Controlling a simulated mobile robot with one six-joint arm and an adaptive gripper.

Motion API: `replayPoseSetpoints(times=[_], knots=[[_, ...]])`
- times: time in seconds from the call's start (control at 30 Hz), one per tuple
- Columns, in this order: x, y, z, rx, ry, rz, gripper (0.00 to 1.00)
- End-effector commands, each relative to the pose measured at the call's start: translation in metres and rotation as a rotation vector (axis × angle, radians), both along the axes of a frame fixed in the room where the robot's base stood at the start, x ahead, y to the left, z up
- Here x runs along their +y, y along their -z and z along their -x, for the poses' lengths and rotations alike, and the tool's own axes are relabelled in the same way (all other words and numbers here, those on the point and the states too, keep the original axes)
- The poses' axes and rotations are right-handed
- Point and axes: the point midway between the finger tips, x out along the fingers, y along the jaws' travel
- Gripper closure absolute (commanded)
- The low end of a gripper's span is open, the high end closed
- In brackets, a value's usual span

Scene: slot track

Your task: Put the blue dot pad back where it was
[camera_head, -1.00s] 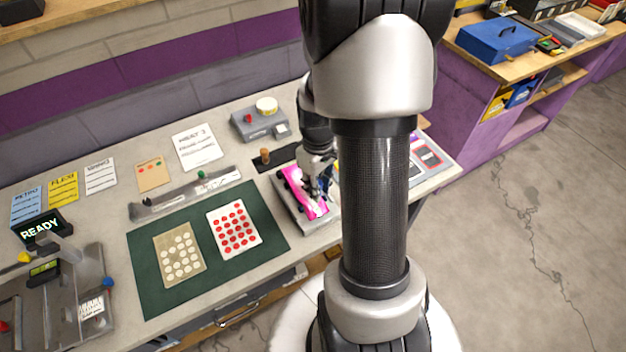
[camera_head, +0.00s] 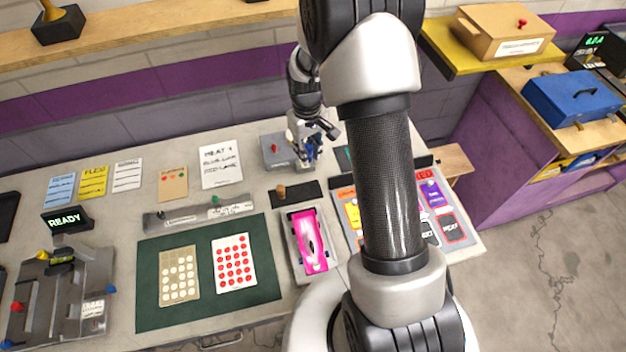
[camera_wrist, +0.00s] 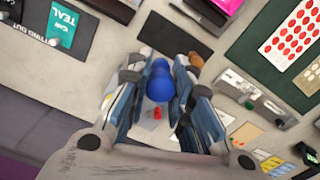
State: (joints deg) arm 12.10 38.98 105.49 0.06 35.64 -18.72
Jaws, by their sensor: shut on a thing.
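My gripper (camera_wrist: 158,100) is shut on a blue, round-ended piece, which looks like the blue dot pad (camera_wrist: 160,82). In the wrist view the piece sits between the two fingers, which hide part of it. In the head view my gripper (camera_head: 308,160) is over the back of the bench, in front of a small grey box (camera_head: 272,155) with a red knob. The red knob (camera_wrist: 157,113) shows just past the blue piece in the wrist view. A pink car body (camera_head: 309,240) rests in a grey cradle (camera_head: 290,258), apart from the gripper.
A brown peg (camera_head: 281,192) stands on a dark strip behind the cradle. A green mat (camera_head: 206,318) with a cream dotted sheet (camera_head: 179,275) and a red dotted sheet (camera_head: 234,263) lies left. A grey rail (camera_head: 165,221) is behind it. Colored cards lie right, partly behind my arm.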

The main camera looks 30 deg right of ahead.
Motion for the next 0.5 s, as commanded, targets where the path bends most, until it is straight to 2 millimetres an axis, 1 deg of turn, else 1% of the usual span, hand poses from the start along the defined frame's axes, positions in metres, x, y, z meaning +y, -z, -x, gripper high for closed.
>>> replayPoseSetpoints(times=[0.03,0.2,0.3,0.4,0.5], knots=[[0.0,0.018,0.002,0.006,0.0,-0.001,1.0],[0.0,0.064,0.001,0.004,0.001,-0.002,1.0],[-0.001,0.088,0.001,0.003,0.001,-0.001,1.0],[-0.001,0.106,0.001,0.002,0.001,-0.001,1.0],[-0.001,0.116,0.0,0.0,0.001,0.0,1.0]])
